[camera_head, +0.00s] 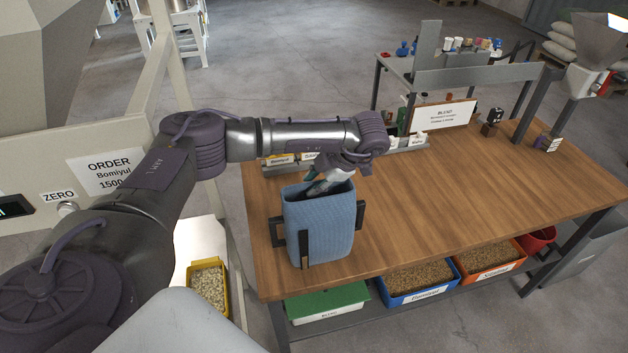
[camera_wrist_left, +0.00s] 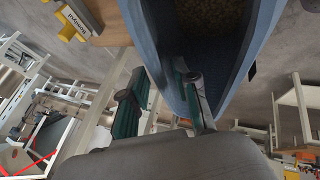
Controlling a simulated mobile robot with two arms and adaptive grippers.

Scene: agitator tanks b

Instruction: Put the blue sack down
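The blue sack (camera_head: 318,228) stands upright, its top open, in a black bracket stand (camera_head: 303,250) at the near left part of the wooden table (camera_head: 440,190). In the left wrist view, the sack (camera_wrist_left: 160,50) shows its rim and dark brown contents inside. My left gripper (camera_head: 322,184) is at the sack's top opening. In the left wrist view, its two green-padded fingers (camera_wrist_left: 157,85) are apart, with one sack wall between them and a visible gap beside the left finger. The sack's bottom is partly hidden by the bracket. My right gripper is not in view.
Small labelled trays (camera_head: 282,160) and a sign (camera_head: 443,116) line the table's back edge. Below are a green-lidded box (camera_head: 328,300), a blue bin (camera_head: 420,278) and an orange bin (camera_head: 488,260). The tabletop right of the sack is clear.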

